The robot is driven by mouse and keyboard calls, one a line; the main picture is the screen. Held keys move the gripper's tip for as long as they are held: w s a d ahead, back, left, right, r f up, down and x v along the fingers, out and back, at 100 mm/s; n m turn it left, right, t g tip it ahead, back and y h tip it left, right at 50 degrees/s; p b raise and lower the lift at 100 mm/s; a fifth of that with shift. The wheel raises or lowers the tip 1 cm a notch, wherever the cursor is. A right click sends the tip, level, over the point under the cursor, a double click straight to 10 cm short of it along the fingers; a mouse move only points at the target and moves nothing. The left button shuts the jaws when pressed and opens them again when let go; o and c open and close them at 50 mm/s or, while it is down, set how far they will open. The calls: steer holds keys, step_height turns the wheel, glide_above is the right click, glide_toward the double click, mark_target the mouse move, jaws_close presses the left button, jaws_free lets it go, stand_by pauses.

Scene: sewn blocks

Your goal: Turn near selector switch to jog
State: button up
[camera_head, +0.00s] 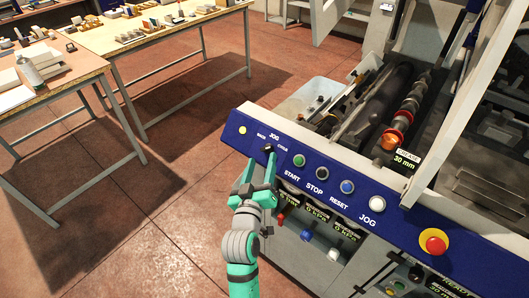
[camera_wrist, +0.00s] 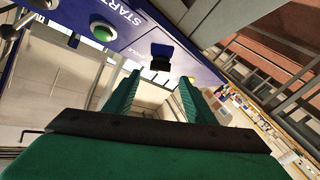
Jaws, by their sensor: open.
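The near selector switch (camera_head: 267,148) is a small black knob on the blue front panel, with a small position legend reading JOG (camera_head: 274,136) above it. The knob also shows in the wrist view (camera_wrist: 160,64), dark with a bluish top, just past my fingertips and roughly centred between them. My gripper (camera_head: 259,172) is teal, open and empty, with its fingers reaching up to the panel just below the knob. In the wrist view the gripper's two fingers (camera_wrist: 159,84) stand apart with a clear gap. Which mark the knob points at is too small to tell.
Right of the switch are a green START button (camera_head: 299,160), a black STOP button (camera_head: 322,173), a blue RESET button (camera_head: 347,187) and a white JOG button (camera_head: 376,204). A red emergency stop (camera_head: 433,242) is farther right. Gauges and small knobs sit below the panel.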

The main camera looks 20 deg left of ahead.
mark_target(265, 149)
steer(key=shift+w+a, duration=0.2)
steer(key=shift+w, duration=1.05)
steer(key=shift+w+a, duration=0.15)
steer(key=shift+w, duration=1.1)
steer(key=shift+c, duration=0.6)
steer(key=c, duration=0.9)
